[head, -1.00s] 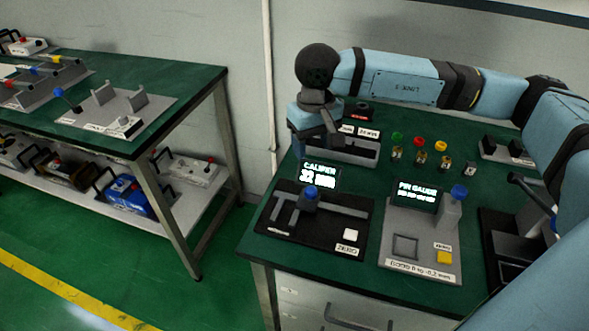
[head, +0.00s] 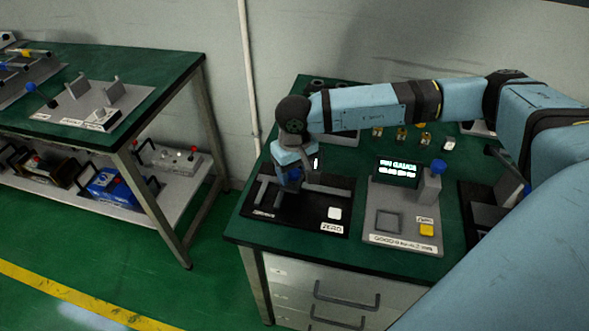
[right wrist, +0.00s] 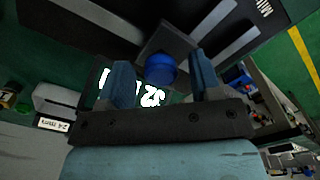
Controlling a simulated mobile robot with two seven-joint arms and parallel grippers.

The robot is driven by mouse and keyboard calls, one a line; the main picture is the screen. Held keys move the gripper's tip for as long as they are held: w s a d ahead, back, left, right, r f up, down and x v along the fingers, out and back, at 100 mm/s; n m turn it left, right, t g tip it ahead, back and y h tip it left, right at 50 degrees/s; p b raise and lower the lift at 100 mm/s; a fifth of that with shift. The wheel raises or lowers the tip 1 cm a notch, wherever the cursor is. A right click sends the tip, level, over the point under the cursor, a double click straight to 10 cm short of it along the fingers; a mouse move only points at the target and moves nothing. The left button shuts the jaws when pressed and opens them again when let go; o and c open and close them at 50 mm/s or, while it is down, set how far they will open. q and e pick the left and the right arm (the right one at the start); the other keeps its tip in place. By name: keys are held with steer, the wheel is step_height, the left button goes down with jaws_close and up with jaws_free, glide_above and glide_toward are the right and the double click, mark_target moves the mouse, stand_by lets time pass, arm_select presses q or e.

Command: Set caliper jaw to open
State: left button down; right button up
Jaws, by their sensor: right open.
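The caliper (head: 266,192) is a grey bar with jaws on a black plate, on the green bench. In the head view my right gripper (head: 291,182) is over its sliding jaw and hides most of it. In the right wrist view the slider's blue knob (right wrist: 160,69) sits between the two blue fingers of the open gripper (right wrist: 160,58), with gaps on both sides. The caliper display (right wrist: 152,97) is partly hidden behind the gripper and upside down there. A white ZERO button (head: 335,213) is at the plate's front right. My left gripper is out of view.
The pin gauge (head: 399,216), with its display, blue-topped post and yellow button, stands just right of the caliper. Several small coloured-top items (head: 402,135) stand behind. Another green bench (head: 160,62) is at the left, beyond a floor gap.

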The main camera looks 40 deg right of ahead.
steer(key=shift+c, duration=0.2)
jaws_close()
steer(key=shift+s+d+b, duration=0.5)
steer(key=shift+s+d, duration=0.55)
steer(key=shift+s, duration=0.15)
steer(key=shift+c, duration=2)
jaws_free()
steer(key=o, duration=0.4)
steer(key=shift+d, duration=0.1)
steer(key=shift+o, duration=0.2)
steer(key=shift+r, duration=0.1)
steer(key=shift+r, duration=0.3)
step_height(320, 180, up, 13)
